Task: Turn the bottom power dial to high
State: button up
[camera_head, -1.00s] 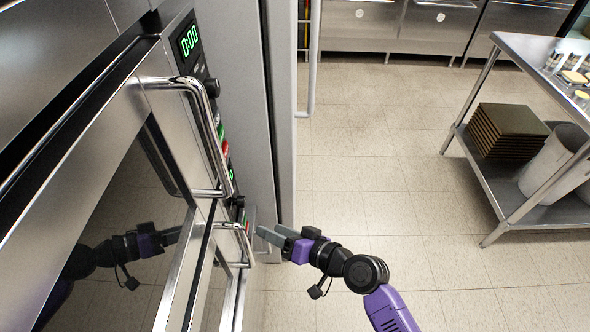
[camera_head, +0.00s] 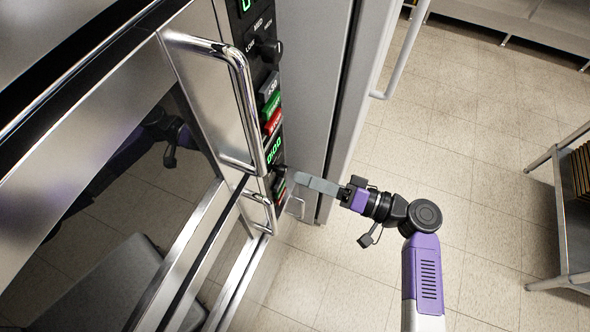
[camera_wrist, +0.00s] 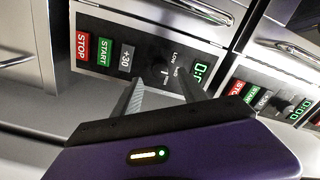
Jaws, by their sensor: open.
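The bottom power dial (camera_wrist: 162,72) is a small dark knob on the lower black control panel (camera_wrist: 108,50), between the +30 button and the green display in the wrist view. In the head view my gripper (camera_head: 302,180) reaches in from the right, close to the panel. I cannot tell whether it touches the dial or where the dial points.
The upper panel has its own dial (camera_head: 268,50) and red, green and grey buttons. Chrome door handles (camera_head: 245,105) stick out left of the panels. A grey appliance side (camera_head: 300,90) stands behind. A metal shelf table (camera_head: 566,220) is at the right. The floor between is clear.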

aim_at(286, 172)
jog(key=shift+x, duration=2)
grip_shut()
